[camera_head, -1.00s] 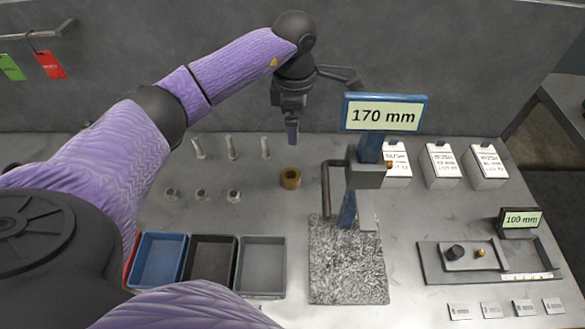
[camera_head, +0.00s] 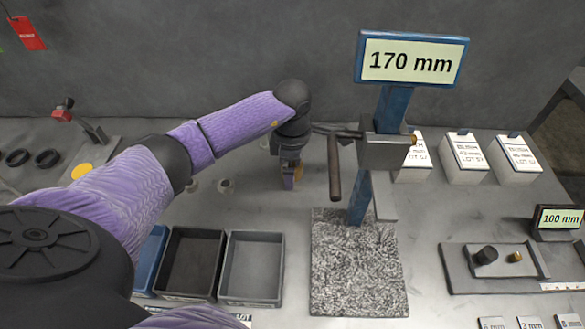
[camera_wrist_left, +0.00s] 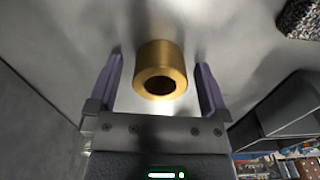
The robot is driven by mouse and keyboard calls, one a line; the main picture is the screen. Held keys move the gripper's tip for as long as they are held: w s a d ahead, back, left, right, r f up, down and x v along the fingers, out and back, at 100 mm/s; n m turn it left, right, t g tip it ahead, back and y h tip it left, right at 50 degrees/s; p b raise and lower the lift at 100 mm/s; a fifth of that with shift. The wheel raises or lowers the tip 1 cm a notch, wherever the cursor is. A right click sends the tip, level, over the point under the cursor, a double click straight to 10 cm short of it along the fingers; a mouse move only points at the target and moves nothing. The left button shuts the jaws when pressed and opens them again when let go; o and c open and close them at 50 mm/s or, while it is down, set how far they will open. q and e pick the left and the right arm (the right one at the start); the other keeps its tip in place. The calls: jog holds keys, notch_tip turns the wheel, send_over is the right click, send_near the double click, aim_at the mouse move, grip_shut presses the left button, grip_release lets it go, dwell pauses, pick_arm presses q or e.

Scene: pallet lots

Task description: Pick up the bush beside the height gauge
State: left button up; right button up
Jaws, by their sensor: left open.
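The bush (camera_wrist_left: 160,70) is a short brass-coloured ring with a dark bore, standing on the grey bench. In the left wrist view it sits between the two fingers of my left gripper (camera_wrist_left: 160,88), with a gap on each side. The gripper is open. In the head view my left gripper (camera_head: 290,182) is down at the bench, left of the height gauge (camera_head: 388,110), and hides most of the bush; a little gold shows beside the fingers. The gauge has a blue column, a 170 mm display and a hanging brown rod. My right gripper is not in view.
A speckled plate (camera_head: 360,265) lies under the gauge. A grey tray (camera_head: 252,298) and a black tray (camera_head: 192,292) stand front left. White labelled boxes (camera_head: 465,155) stand back right. A fixture with a 100 mm display (camera_head: 560,218) is at right.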

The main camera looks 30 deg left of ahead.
pick_arm(q)
grip_shut()
